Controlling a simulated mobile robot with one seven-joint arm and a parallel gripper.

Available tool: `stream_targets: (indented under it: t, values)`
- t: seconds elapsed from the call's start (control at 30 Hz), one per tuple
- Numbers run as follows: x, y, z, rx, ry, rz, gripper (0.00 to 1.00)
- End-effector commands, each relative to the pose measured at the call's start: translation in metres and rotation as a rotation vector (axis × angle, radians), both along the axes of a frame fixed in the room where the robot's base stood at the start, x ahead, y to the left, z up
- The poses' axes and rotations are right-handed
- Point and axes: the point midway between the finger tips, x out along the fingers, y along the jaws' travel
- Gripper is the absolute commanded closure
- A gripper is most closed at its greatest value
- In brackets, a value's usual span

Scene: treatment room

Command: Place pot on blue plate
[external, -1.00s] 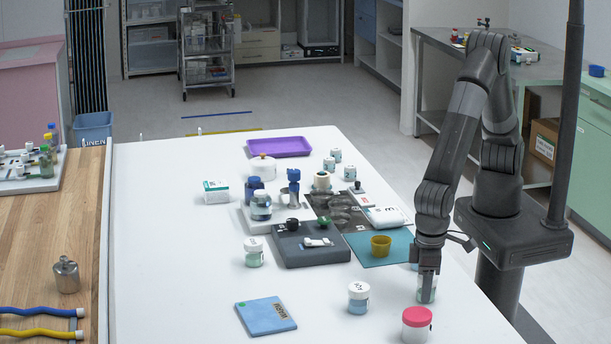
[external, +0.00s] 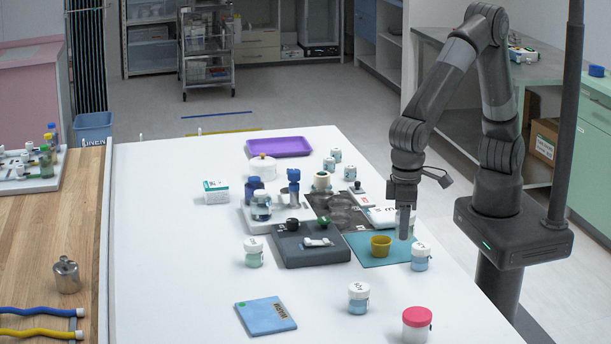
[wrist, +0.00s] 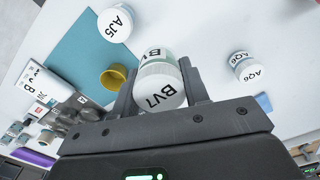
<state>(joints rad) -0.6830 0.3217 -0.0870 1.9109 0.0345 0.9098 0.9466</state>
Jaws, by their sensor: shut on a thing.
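My gripper (external: 404,222) is shut on a white-lidded pot marked BV7, seen in the wrist view (wrist: 160,85). In the external view the fingers mostly hide this pot. A small yellow cup (external: 381,246) stands on the plate. Another white-lidded pot marked AJ5 (wrist: 115,22) stands at the plate's right edge in the external view (external: 420,257).
A white-lidded pot marked AQ6 (wrist: 245,66) and a pink-lidded jar (external: 417,325) stand towards the front.

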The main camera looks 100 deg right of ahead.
Motion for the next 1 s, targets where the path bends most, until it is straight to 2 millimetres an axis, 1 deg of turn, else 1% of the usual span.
stream_targets:
  t: [0.07,0.17,0.27,0.37,0.4,0.57,0.6,0.8,0.9,1.0]
  values:
    - [0.006,-0.004,0.004,0.0,0.0,-0.002,0.81]
    - [0.024,-0.005,0.007,0.0,-0.001,-0.009,0.81]
    - [0.052,-0.002,0.011,-0.002,-0.002,-0.019,0.81]
    - [0.087,-0.001,0.014,-0.004,-0.002,-0.032,0.81]
    - [0.102,-0.001,0.016,-0.003,-0.003,-0.037,0.81]
    - [0.156,-0.006,0.019,-0.005,-0.001,-0.055,0.81]
    - [0.169,-0.008,0.02,-0.004,-0.003,-0.059,0.81]
    - [0.23,-0.025,0.021,-0.003,-0.001,-0.08,0.81]
    - [0.254,-0.035,0.02,-0.003,-0.001,-0.09,0.81]
    - [0.273,-0.045,0.019,-0.002,0.0,-0.096,0.81]
